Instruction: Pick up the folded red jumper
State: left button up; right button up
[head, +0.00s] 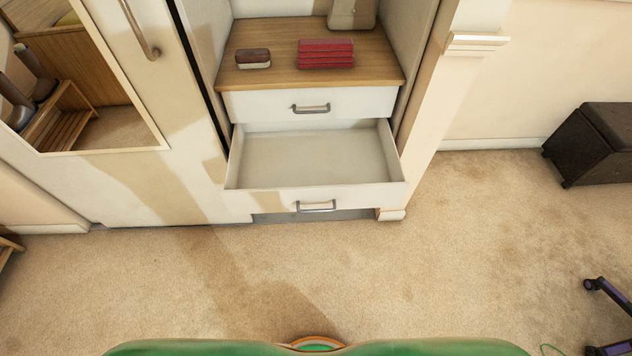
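The folded red jumper (326,54) is a small stack of red layers. It lies flat on the wooden shelf top (240,78) inside the wardrobe, right of the middle. Neither my left nor my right gripper shows in the head view, so nothing is seen touching the jumper.
A brown and white brush-like object (253,58) lies left of the jumper. A beige object (352,12) stands behind it. Below, an empty lower drawer (315,160) is pulled out under a shut upper drawer (270,104). A mirrored door (182,120) stands left. A dark box (595,140) is right. Carpet in front is clear.

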aim_at(326, 53)
jog(key=i+l+u, duration=0.1)
jog(key=i+l, duration=0.85)
jog(key=l, duration=0.15)
jog(key=u, duration=0.05)
